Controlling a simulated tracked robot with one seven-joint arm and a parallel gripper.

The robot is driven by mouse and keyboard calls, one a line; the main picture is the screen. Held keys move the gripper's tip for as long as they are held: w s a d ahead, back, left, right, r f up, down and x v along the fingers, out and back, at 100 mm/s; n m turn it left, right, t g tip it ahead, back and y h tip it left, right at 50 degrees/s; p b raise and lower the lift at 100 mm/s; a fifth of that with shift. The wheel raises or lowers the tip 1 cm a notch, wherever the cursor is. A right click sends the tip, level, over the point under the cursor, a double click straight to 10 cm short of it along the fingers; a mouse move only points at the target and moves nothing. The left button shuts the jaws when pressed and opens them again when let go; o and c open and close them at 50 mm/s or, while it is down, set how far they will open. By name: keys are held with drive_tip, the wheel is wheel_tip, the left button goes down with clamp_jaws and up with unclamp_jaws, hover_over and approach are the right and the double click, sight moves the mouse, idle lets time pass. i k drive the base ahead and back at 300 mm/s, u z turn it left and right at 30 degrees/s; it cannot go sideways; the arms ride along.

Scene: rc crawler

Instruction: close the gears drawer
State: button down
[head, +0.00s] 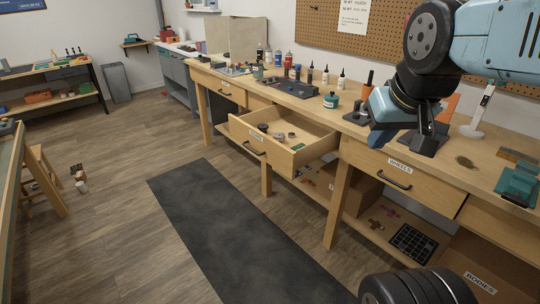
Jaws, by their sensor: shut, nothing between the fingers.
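A wooden drawer (313,154) stands pulled open from the workbench in the middle of the head view. Several small dark and metallic round parts (278,135) lie inside it, looking like gears. Its front has a dark handle (254,148) and a small label (297,147) too small to read. My gripper (377,143) is shut and empty, pointing down above the bench's front edge, to the right of the open drawer and apart from it in the picture. Its fingertips are small and dark.
The drawer labelled WHEELS (375,174), right of the open one, is shut. Bottles (289,59), a teal jar (331,100) and tools crowd the workbench top (300,93). A dark mat (230,225) covers clear floor before the bench. A shelf with boxes lies below.

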sight(320, 140)
drive_tip(key=z, duration=0.05)
drive_tip(key=i, duration=1)
drive_tip(key=u, duration=0.1)
